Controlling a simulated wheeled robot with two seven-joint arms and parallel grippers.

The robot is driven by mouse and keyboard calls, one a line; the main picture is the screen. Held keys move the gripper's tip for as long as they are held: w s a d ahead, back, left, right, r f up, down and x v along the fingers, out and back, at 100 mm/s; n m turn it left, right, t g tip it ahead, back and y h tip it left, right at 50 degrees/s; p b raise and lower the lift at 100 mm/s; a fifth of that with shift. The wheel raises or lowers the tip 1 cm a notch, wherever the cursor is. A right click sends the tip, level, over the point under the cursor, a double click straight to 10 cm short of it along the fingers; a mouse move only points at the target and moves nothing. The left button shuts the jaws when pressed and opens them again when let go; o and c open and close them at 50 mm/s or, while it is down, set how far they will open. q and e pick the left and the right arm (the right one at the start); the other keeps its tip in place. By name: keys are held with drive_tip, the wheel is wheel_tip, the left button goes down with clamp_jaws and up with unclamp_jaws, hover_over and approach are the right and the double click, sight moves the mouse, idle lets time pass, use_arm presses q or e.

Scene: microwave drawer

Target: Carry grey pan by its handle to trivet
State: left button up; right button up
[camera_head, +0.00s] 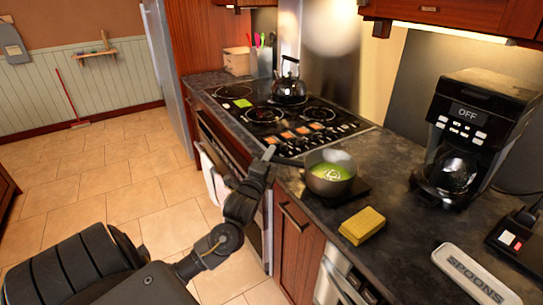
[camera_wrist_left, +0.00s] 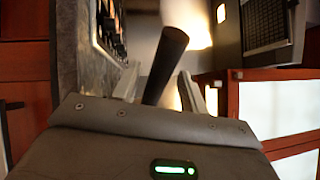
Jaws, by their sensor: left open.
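The grey pan (camera_head: 328,186), round with green contents, stands at the counter's front edge beside the stove. A dark flat square (camera_head: 361,187) shows under its right side; I cannot tell whether this is the trivet. My left gripper (camera_head: 268,158) is just left of the pan, in front of the counter edge. In the left wrist view a dark rod, apparently the pan handle (camera_wrist_left: 166,62), reaches in between the open fingers (camera_wrist_left: 166,92). I cannot tell whether either finger touches it. My right gripper is not in view.
A yellow sponge (camera_head: 362,225) lies right of the pan, near the front edge. A coffee maker (camera_head: 475,130) and a spoon rest (camera_head: 475,275) stand further right. Counter behind the pan is clear.

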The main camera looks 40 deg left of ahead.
use_arm(q)
drive_tip(key=b+v, duration=0.1)
drive_tip(key=v, duration=0.8)
drive_tip(key=shift+s, duration=0.3)
drive_tip(key=shift+d, duration=0.1)
wheel_tip(320, 180, down, 25)
drive_tip(key=w+d+n+g+h, duration=0.1)
drive_tip(key=w+n+g+h, duration=0.15)
drive_tip(key=g, duration=0.25)
drive_tip(key=s+d+f+n+g, duration=0.1)
drive_tip(key=s+f+n+g, duration=0.15)
drive_tip(key=f, duration=0.55)
drive_tip(key=s+d+f+n+g, duration=0.15)
drive_tip(key=s+f, duration=0.25)
drive_tip(key=f, duration=0.5)
drive_tip(key=s+d+f+n+g+h, duration=0.1)
drive_tip(key=s+d+f+n+g, duration=0.15)
drive_tip(key=s+f, duration=0.65)
drive_tip(key=s+d+f+n+g+h, duration=0.15)
drive_tip(key=s+d+f, duration=0.25)
drive_tip(key=s+f, duration=0.5)
drive_tip(key=s+d+f+n+g+h, duration=0.1)
drive_tip(key=s+d+f+g, duration=0.1)
drive_tip(key=s, duration=0.6)
drive_tip(key=s+d+f+n+g, duration=0.2)
drive_tip(key=s+d+f, duration=0.1)
drive_tip(key=s, duration=0.6)
drive_tip(key=shift+f+g+h, duration=0.3)
drive_tip(key=shift+f+h, duration=0.1)
drive_tip(key=shift+f, duration=0.4)
